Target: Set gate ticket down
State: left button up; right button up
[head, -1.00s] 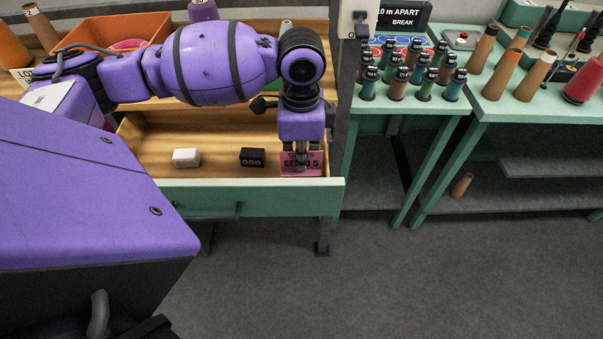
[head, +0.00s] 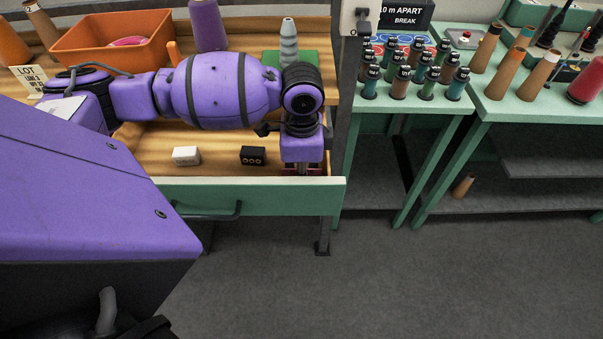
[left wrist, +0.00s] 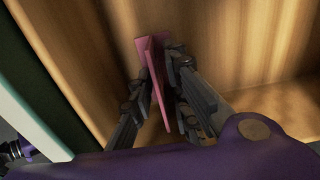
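The gate ticket is a pink card (left wrist: 158,75). In the left wrist view it stands on edge between the fingers of my left gripper (left wrist: 158,82), which lie close against it on both sides. In the head view my left gripper (head: 301,168) points down inside the right end of the open drawer (head: 250,196), just behind its green front. There the ticket is mostly hidden by the wrist, and only a dark pink sliver shows low in the drawer. I cannot tell whether its lower edge touches the drawer floor. My right gripper is not in view.
A white block (head: 186,155) and a black block with round marks (head: 253,155) lie in the drawer, left of the gripper. An orange bin (head: 85,45) and a purple cone (head: 208,27) stand on the worktop behind.

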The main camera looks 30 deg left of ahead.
pick_arm(q)
jog(key=shift+r, duration=0.1)
notch_tip(320, 180, up, 12)
jog(key=shift+r+p, duration=0.1)
jog(key=shift+p, duration=0.4)
jog(key=shift+s, duration=0.1)
dwell(0.4)
